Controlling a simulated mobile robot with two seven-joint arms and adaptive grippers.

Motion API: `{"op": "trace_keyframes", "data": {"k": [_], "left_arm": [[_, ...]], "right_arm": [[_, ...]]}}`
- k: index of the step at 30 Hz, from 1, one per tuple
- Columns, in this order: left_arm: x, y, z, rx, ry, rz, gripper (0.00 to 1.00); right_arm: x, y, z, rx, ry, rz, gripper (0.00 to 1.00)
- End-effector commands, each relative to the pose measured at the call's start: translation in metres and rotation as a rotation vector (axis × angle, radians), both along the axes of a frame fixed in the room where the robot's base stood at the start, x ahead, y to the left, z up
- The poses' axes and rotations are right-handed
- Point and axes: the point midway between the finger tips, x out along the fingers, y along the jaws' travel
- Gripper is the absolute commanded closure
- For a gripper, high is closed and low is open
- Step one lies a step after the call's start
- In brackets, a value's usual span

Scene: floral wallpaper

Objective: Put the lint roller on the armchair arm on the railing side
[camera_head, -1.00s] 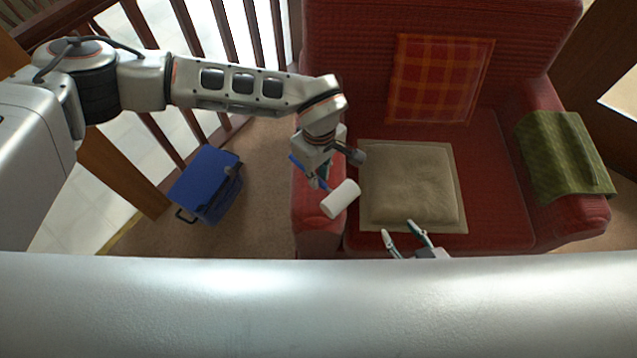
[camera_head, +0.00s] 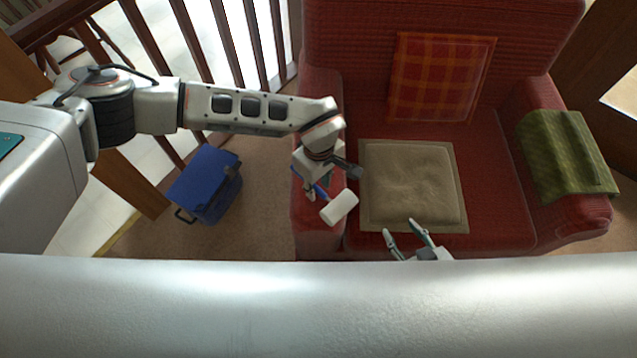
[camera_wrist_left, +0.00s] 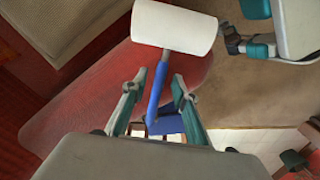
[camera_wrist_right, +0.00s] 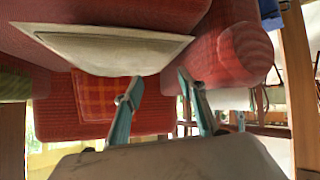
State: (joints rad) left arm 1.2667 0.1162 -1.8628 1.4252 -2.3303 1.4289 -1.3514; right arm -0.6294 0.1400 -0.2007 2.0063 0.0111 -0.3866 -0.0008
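The lint roller has a white roll (camera_head: 340,207) and a blue handle (camera_head: 321,191). In the head view it is at the armchair's left arm (camera_head: 318,237), on the railing side, with the roll toward the seat edge. My left gripper (camera_head: 322,193) is just above that arm, around the handle. In the left wrist view the fingers (camera_wrist_left: 158,88) stand apart, with gaps on both sides of the blue handle (camera_wrist_left: 160,85); the white roll (camera_wrist_left: 173,27) lies beyond them. The roller's contact with the arm is hard to see. My right gripper (camera_head: 405,240) is open and empty before the seat.
A beige cushion (camera_head: 412,188) lies on the seat, and a plaid cushion (camera_head: 441,78) leans on the backrest. A green cloth (camera_head: 567,155) covers the right arm. A blue box (camera_head: 205,185) stands on the floor between the railing (camera_head: 228,45) and the armchair.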

Motion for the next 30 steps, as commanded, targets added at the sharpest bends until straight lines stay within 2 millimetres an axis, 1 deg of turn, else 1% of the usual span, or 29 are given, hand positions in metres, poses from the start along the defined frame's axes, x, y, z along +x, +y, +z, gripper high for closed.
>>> {"op": "trace_keyframes", "data": {"k": [9, 11, 14, 17, 24, 27, 30], "left_arm": [[0.0, 0.0, 0.001, -0.001, -0.001, 0.0, 0.68], [0.0, 0.0, 0.004, -0.001, -0.001, 0.0, 0.68], [0.001, -0.001, 0.012, -0.002, -0.003, -0.001, 0.68], [0.002, 0.0, 0.029, -0.002, -0.006, -0.001, 0.68], [0.002, 0.0, 0.079, -0.002, -0.006, -0.003, 0.68], [0.001, 0.0, 0.096, -0.001, -0.004, -0.001, 0.68], [0.001, -0.001, 0.11, -0.001, -0.004, -0.001, 0.68]], "right_arm": [[0.002, 0.0, 0.002, 0.0, -0.003, 0.0, 0.6], [0.002, 0.0, 0.003, 0.0, -0.005, 0.0, 0.6], [0.002, 0.0, 0.005, 0.002, -0.005, -0.001, 0.6], [0.001, 0.001, 0.007, 0.004, -0.004, 0.0, 0.6], [-0.007, 0.004, 0.005, 0.011, 0.01, 0.001, 0.6], [-0.008, 0.004, 0.004, 0.013, 0.015, 0.001, 0.6], [-0.009, 0.004, 0.003, 0.013, 0.018, 0.001, 0.6]]}}
